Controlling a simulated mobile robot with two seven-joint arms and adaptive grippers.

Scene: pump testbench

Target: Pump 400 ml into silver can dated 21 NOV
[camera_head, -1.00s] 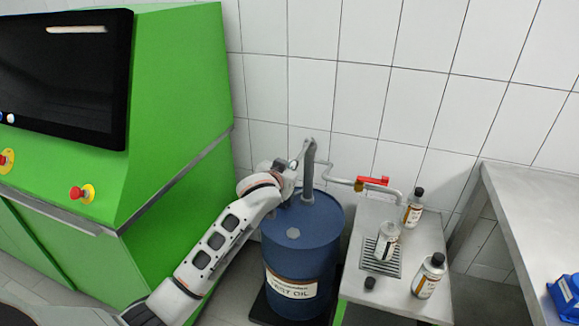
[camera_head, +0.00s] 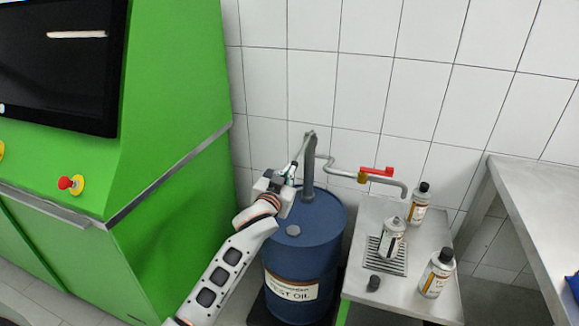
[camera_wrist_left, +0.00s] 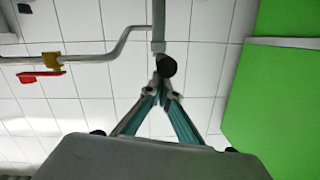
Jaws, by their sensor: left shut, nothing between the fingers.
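The blue oil drum (camera_head: 290,262) carries a grey upright pump (camera_head: 308,170) with a slanting handle (camera_head: 303,147). My left gripper (camera_head: 291,172) is shut and empty beside the pump post, near the handle's lower end. In the left wrist view its fingertips (camera_wrist_left: 163,88) meet just below a dark round end (camera_wrist_left: 166,66); I cannot tell whether they touch it. An uncapped silver can (camera_head: 391,240) stands on the drain grate (camera_head: 376,261), near the outlet pipe (camera_head: 402,189). Capped cans stand behind (camera_head: 418,205) and in front (camera_head: 436,275). Their dates are unreadable. My right gripper is out of view.
A red valve lever (camera_head: 377,171) sits on the pipe; it also shows in the left wrist view (camera_wrist_left: 40,76). A loose black cap (camera_head: 373,283) lies on the small metal table (camera_head: 385,297). The green cabinet (camera_head: 175,200) is left, and a steel bench (camera_head: 535,200) is right.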

